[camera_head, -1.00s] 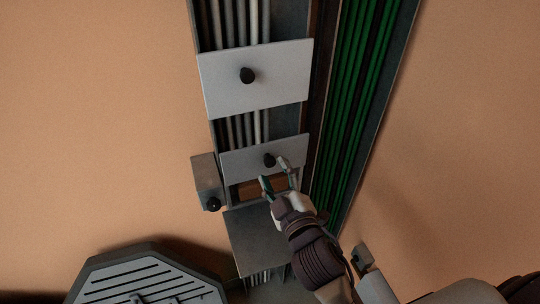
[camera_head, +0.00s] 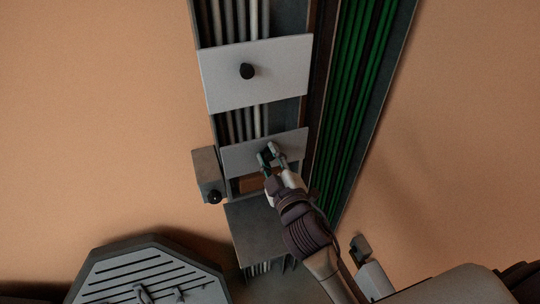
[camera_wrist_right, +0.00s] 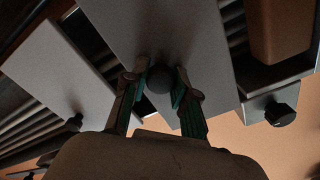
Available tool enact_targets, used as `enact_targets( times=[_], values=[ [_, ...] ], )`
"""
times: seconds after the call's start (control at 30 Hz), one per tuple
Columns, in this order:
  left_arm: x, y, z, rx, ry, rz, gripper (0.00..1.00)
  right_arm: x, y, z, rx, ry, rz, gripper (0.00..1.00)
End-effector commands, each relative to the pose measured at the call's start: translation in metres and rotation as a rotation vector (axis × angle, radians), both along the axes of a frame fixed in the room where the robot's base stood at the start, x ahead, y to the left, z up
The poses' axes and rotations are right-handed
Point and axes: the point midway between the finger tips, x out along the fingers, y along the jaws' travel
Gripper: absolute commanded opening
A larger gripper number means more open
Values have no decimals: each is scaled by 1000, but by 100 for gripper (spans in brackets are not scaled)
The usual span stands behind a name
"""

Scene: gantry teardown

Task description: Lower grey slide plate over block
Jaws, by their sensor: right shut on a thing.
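The lower grey slide plate (camera_head: 242,154) lies across the vertical channel in the head view, with a dark knob (camera_wrist_right: 160,79) on its face. My right gripper (camera_head: 270,153) is shut on that knob, its fingers at either side of it in the wrist view (camera_wrist_right: 160,88). The brown block (camera_head: 250,184) sits just below the plate's lower edge, partly hidden by my right gripper. The block also shows at the upper right of the wrist view (camera_wrist_right: 280,28). The plate is above the block, not over it. My left gripper is in neither view.
A second grey plate (camera_head: 257,88) with a black knob (camera_head: 247,71) is higher on the channel. A grey box (camera_head: 206,170) with a dark knob (camera_head: 214,196) stands out at the left. A dark plate (camera_head: 255,225) lies below the block. Green cables (camera_head: 350,100) run at the right.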

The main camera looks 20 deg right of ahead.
Motion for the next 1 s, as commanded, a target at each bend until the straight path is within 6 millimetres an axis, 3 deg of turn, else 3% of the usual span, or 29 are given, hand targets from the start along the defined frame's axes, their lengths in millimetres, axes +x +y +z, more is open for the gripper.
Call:
enact_targets(
  times=[0.27, 0.37, 0.7, 0.83, 1.0],
  values=[
    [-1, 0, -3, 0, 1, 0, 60, 0, 0, -4, 0, 0, 0, 0],
    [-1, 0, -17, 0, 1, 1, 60, 0, 0, -20, 1, 1, 0, 0],
    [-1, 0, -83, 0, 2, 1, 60, 0, 1, -103, 3, 1, 1, 0],
    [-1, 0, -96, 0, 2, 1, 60, 0, 0, -120, 1, 0, 0, 0],
    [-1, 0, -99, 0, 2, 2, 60, 0, 0, -125, 1, 0, 0, 0]
  ],
)
